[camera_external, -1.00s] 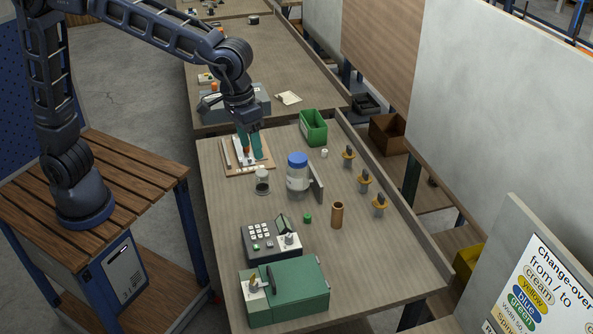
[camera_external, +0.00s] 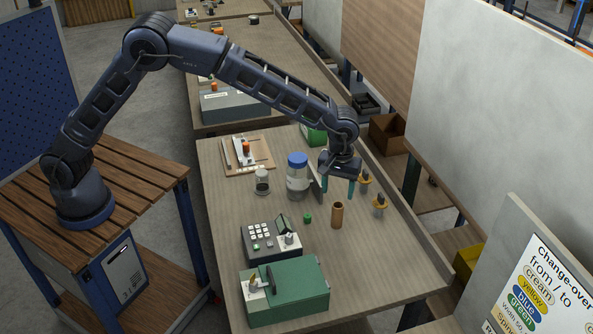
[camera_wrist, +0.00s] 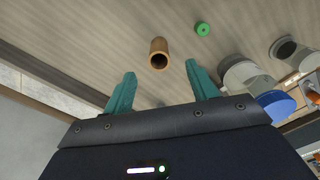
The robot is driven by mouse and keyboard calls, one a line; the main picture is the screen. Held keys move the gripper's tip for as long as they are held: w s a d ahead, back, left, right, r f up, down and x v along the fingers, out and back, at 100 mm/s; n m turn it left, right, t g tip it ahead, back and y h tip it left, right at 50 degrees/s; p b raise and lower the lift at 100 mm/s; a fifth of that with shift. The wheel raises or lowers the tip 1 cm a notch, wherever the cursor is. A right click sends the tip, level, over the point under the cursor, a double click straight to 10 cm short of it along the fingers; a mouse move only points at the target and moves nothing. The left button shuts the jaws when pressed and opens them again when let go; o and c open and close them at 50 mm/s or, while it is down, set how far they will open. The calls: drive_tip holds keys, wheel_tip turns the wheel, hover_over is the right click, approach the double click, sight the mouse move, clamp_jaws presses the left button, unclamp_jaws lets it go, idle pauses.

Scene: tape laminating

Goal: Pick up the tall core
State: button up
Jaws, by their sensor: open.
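The tall core (camera_external: 337,215) is a brown, hollow cylinder standing upright on the bench. In the wrist view the core (camera_wrist: 158,54) shows its open top, a little beyond the fingertips and between their lines. My gripper (camera_external: 338,188) has teal fingers spread apart with nothing between them. It hangs above the bench, close to the core and up from it in the external view. In the wrist view my gripper (camera_wrist: 160,70) is open, and the core is not touched.
A small green cap (camera_external: 307,217) lies left of the core. A keypad device (camera_external: 262,240) and green machine (camera_external: 300,293) are nearer.

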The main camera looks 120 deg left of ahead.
sight(337, 214)
drive_tip(key=shift+w+a+f, duration=0.1)
drive_tip(key=shift+a+f, duration=0.05)
drive_tip(key=shift+f, duration=0.1)
drive_tip(key=f, duration=1)
drive_tip(key=shift+a+f, duration=0.25)
drive_tip(key=shift+f, duration=0.1)
drive_tip(key=c, duration=1.1)
